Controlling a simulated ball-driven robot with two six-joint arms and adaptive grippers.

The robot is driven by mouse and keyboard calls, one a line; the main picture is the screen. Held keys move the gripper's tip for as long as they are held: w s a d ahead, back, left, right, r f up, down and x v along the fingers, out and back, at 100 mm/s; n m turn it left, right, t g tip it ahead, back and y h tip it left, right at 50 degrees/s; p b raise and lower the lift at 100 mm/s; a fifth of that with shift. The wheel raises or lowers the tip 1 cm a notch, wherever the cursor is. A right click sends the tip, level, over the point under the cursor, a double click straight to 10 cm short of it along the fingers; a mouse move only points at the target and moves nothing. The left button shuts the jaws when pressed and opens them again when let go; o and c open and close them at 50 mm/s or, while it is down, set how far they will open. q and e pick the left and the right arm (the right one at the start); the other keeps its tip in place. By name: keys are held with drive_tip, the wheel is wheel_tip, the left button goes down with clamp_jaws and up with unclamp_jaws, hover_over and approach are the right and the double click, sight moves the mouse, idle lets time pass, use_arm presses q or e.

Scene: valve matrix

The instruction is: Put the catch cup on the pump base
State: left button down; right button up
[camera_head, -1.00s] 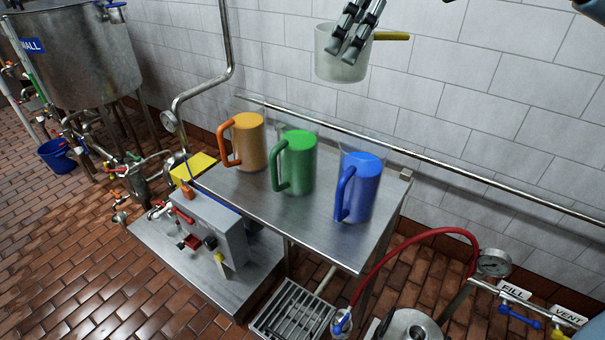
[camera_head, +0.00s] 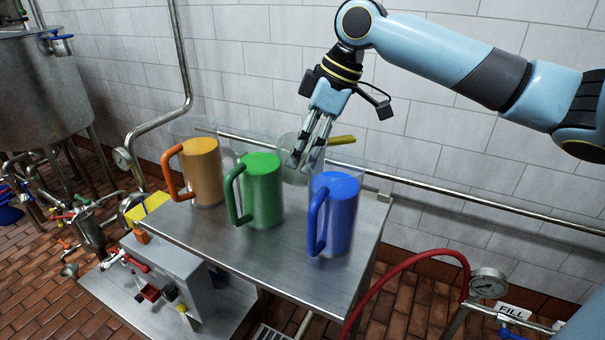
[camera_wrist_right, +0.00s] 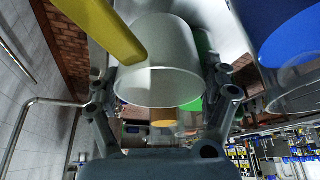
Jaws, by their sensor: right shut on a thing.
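The catch cup, a translucent whitish cup (camera_head: 290,160) with a yellow handle (camera_head: 343,140), is in my right gripper (camera_head: 308,158). It is behind and above the steel table, between the green and blue jugs in the head view, partly hidden by the fingers. In the right wrist view the cup (camera_wrist_right: 160,70) sits between the two fingers (camera_wrist_right: 165,97), its open rim facing the camera. A low steel base (camera_head: 212,318) carrying a grey box stands at lower left; I cannot tell whether it is the pump base. My left gripper is not in view.
Orange (camera_head: 203,170), green (camera_head: 262,190) and blue (camera_head: 336,215) jugs stand in a row on the steel table (camera_head: 290,270). A pipe rail (camera_head: 440,190) runs along the tiled wall behind. A red hose (camera_head: 400,265) and gauge (camera_head: 488,283) are at right.

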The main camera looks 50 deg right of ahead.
wheel_tip(320, 180, down, 6)
drive_tip(key=shift+r, duration=0.25)
drive_tip(key=o, duration=0.9)
drive_tip(key=shift+o, duration=0.2)
